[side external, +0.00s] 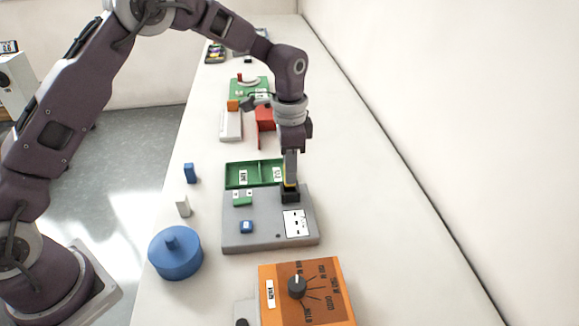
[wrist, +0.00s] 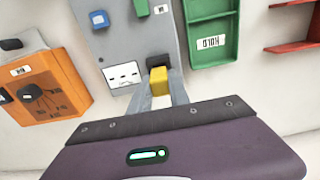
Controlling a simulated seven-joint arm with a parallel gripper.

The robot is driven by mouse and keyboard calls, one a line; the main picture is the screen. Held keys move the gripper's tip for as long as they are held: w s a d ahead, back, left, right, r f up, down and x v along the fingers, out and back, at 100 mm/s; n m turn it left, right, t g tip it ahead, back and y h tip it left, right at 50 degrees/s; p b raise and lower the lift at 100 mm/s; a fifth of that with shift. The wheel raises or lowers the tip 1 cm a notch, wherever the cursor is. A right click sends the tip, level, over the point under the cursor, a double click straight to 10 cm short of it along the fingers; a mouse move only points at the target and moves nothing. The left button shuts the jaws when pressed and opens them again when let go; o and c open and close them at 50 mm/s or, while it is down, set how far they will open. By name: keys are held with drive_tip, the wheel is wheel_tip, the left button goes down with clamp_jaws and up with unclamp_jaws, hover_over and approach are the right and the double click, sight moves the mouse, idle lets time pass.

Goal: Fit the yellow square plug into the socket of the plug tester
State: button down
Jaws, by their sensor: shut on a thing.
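The plug tester is a grey board (side external: 262,217) with a black socket block (side external: 290,196) at its far right corner. It also shows in the wrist view as a grey panel (wrist: 125,44) with the black socket (wrist: 159,60). The yellow square plug (wrist: 158,82) is between the fingers of my gripper (wrist: 160,92), which is shut on it. In the side view my gripper (side external: 290,180) points down right over the socket. The plug's end meets the black block in the wrist view; I cannot tell how deep it sits.
A green tray (side external: 240,174) stands just behind the tester. An orange box with a knob (side external: 306,292) is in front. A blue round lidded thing (side external: 176,252), a white block (side external: 183,206) and a blue block (side external: 190,173) stand to the left. The table's right is clear.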

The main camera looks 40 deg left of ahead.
drive_tip(key=shift+f, duration=1.55)
drive_tip(key=c, duration=1.1)
unclamp_jaws()
drive_tip(key=shift+c, duration=0.2)
wheel_tip(320, 180, up, 7)
drive_tip(key=shift+r, duration=0.1)
